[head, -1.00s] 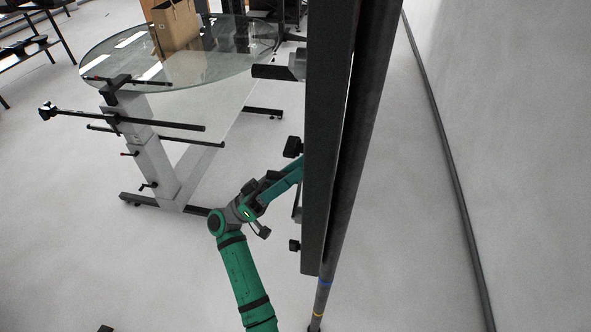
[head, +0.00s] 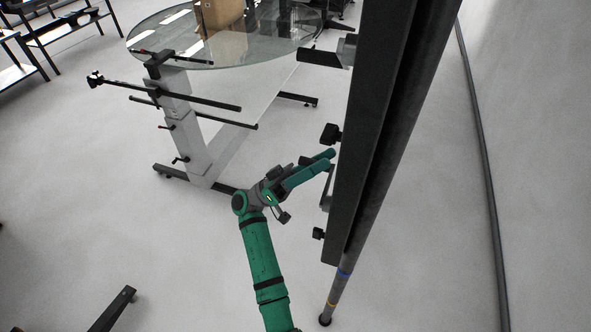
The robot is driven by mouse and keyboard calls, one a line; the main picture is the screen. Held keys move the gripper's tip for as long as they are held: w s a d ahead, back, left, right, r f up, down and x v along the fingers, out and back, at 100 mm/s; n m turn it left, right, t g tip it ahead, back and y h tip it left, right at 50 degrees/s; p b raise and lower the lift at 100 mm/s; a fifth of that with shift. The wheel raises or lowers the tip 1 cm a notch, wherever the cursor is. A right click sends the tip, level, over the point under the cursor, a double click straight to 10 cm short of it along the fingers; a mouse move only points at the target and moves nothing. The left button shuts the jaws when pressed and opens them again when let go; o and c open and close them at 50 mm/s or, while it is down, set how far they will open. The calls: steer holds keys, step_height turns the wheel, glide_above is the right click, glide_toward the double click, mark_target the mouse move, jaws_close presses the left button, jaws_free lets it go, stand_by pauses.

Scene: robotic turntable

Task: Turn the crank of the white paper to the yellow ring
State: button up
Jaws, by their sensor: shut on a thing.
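My green and grey gripper (head: 327,160) reaches right to the left edge of a tall dark panel (head: 385,130). Its fingers are closed on a small part at that edge, apparently the crank, which is mostly hidden by the fingers. A black knob (head: 330,133) sits just above the fingertips, and a grey bracket (head: 327,188) just below them. A grey pole runs slanting along the panel. Near its foot it carries a blue ring (head: 344,271) and, lower, a yellow-orange ring (head: 333,305). The white paper cannot be told for sure from the pale surface at right.
A round glass table (head: 165,45) with a cardboard box (head: 222,15) stands at the back. A grey stand (head: 195,130) with black bars is left of my arm. A dark leg (head: 112,310) lies at lower left. Pale floor is free around my arm.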

steer(key=w+a+f, duration=0.3)
steer(key=a+f, duration=0.3)
steer(key=f, duration=0.1)
steer(key=shift+w+a, duration=0.15)
stand_by(1.0)
stand_by(0.4)
steer(key=v, duration=1)
steer(key=shift+a+f, duration=0.2)
steer(key=shift+a, duration=0.1)
